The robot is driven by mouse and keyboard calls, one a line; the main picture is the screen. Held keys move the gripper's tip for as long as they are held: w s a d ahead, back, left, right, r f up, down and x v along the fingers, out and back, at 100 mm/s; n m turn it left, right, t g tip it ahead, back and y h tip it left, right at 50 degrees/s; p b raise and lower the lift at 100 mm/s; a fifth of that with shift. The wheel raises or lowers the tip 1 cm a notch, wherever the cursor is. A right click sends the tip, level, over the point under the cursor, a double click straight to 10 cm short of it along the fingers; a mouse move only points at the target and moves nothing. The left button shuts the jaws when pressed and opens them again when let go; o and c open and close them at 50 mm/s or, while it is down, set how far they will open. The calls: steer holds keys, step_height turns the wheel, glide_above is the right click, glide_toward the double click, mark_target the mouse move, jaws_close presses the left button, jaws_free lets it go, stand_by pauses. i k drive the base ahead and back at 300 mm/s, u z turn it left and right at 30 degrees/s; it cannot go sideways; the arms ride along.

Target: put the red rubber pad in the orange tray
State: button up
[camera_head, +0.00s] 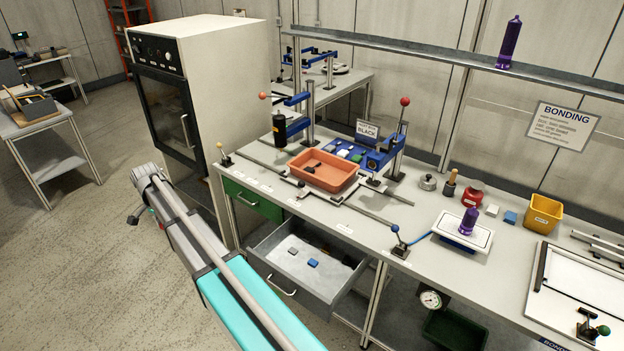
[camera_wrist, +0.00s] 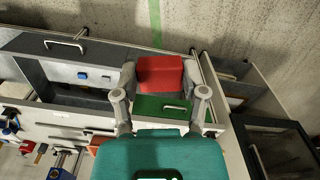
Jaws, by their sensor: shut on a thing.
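The red rubber pad (camera_wrist: 160,74) is between the fingertips of my gripper (camera_wrist: 160,76) in the wrist view. The gripper is shut on it, and a green drawer front shows just below the pad in the picture. The orange tray (camera_head: 320,178) sits on the bench in the head view, in front of a blue clamp fixture. Small dark pieces lie inside the tray. The red pad and the gripper's fingers cannot be made out in the head view.
A tall oven cabinet (camera_head: 165,110) stands left of the bench. Clamps rise behind the tray.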

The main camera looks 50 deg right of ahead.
mark_target(341, 177)
steer(key=u, duration=0.2)
steer(key=i, duration=0.15)
steer(key=z, duration=1.8)
steer(key=k, duration=1.35)
steer(key=z, duration=0.05)
steer(key=i, duration=1.05)
steer(key=z, duration=0.35)
